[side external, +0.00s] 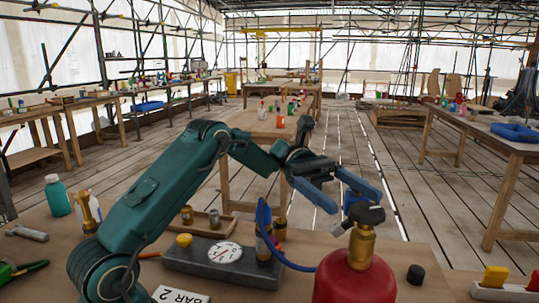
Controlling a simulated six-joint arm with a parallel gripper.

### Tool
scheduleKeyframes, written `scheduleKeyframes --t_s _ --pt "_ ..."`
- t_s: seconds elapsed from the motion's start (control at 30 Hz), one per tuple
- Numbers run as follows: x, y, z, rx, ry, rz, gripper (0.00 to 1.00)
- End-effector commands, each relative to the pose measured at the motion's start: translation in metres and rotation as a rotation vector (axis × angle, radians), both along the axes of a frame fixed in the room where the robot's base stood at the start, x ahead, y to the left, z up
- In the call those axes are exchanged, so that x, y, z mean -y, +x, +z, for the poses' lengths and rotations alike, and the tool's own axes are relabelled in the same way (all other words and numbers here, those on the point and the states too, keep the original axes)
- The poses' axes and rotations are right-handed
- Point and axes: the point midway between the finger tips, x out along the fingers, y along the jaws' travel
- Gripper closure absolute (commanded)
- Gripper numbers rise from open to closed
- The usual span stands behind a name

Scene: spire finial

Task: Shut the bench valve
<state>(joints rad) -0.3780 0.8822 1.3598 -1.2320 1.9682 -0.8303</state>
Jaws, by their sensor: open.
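My dark teal gripper (355,203) is open, with its two blue fingers spread and pointing down to the right. Its fingertips are close to the black knob (367,214) on top of a red cylinder (354,276) with a brass neck (361,245). I cannot tell whether a finger touches the knob. A blue hose (290,264) runs from the cylinder toward a brass fitting (263,243) on a grey block (200,258). The block also carries a white dial gauge (224,253) and a yellow knob (184,240). Which part is the bench valve is not clear.
A "BAR 2" label (180,296) lies in front of the block, and a small tray (205,222) stands behind it. A black cap (416,274) and a holder with coloured pieces (505,288) are at right.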

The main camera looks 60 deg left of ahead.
Motion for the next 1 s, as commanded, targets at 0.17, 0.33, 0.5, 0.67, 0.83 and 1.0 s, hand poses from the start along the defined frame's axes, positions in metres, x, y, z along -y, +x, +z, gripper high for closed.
scheduleKeyframes --t_s 0.17,0.33,0.5,0.67,0.83,1.0 --pt "0.0 0.0 0.003 0.002 0.001 0.0 0.12" --pt "0.001 0.0 0.027 0.008 0.002 -0.001 0.12" --pt "0.002 0.0 0.053 0.005 -0.002 0.009 0.12" --pt "0.006 0.001 0.057 0.008 -0.019 0.062 0.12" --pt "0.011 0.002 0.063 0.016 -0.036 0.137 0.12" --pt "0.018 0.002 0.067 0.021 -0.045 0.24 0.12"
